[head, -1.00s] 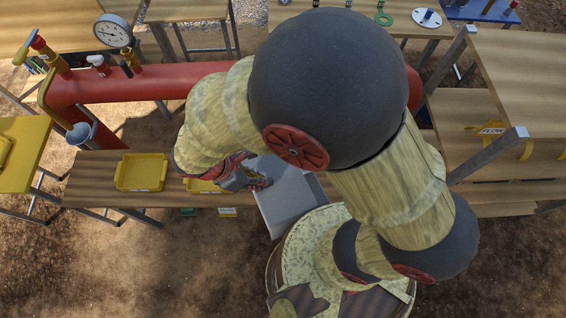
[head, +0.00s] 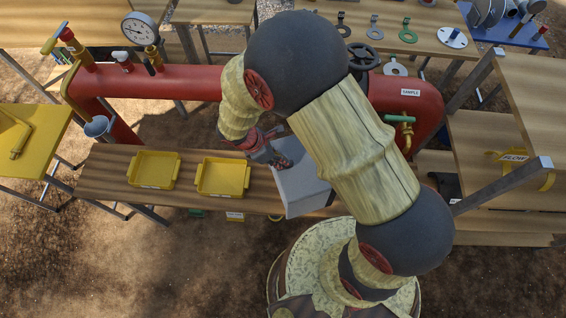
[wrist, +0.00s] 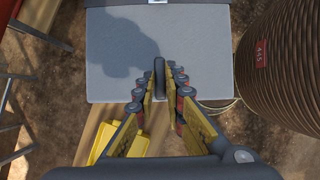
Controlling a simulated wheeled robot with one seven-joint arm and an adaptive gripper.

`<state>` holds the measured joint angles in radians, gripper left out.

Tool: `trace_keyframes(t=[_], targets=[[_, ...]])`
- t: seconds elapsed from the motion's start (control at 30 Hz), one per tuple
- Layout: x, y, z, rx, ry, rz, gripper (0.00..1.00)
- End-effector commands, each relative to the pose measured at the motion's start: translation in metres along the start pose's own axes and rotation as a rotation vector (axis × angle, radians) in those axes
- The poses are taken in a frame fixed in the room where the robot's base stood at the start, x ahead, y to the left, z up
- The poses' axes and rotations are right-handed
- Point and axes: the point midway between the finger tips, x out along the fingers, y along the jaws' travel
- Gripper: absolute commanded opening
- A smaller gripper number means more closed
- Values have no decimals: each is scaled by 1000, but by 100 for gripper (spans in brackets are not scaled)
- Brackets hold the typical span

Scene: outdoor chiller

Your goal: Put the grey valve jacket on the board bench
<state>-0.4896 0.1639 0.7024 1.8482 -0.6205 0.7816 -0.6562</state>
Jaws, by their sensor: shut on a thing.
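The grey valve jacket (head: 298,186) is a flat-sided grey box with an upright dark handle. It hangs at the front edge of the plank bench with the yellow trays (head: 112,178), right of those trays. In the wrist view the jacket (wrist: 205,50) fills the upper middle, its handle between my fingers. My gripper (head: 282,161) is shut on that handle; its fingers show clearly in the wrist view (wrist: 159,88). My arm hides part of the jacket's surroundings in the head view. Several wooden benches are in view; I cannot tell which is the board bench.
Two yellow trays (head: 153,169) (head: 223,177) sit on the plank bench. A red pipe (head: 165,80) with a gauge (head: 138,28) and valves runs behind it. A back table (head: 385,25) holds rings and flanges. A wooden shelf unit (head: 500,135) with a FLOW tag stands right.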

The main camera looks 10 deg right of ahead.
Motion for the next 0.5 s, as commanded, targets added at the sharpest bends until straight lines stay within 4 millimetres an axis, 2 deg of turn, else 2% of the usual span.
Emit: trace_keyframes(t=[0.3,0.5], targets=[[20,13,0,1,-2,-3,0],[44,14,-14,-1,-1,-2,0]])
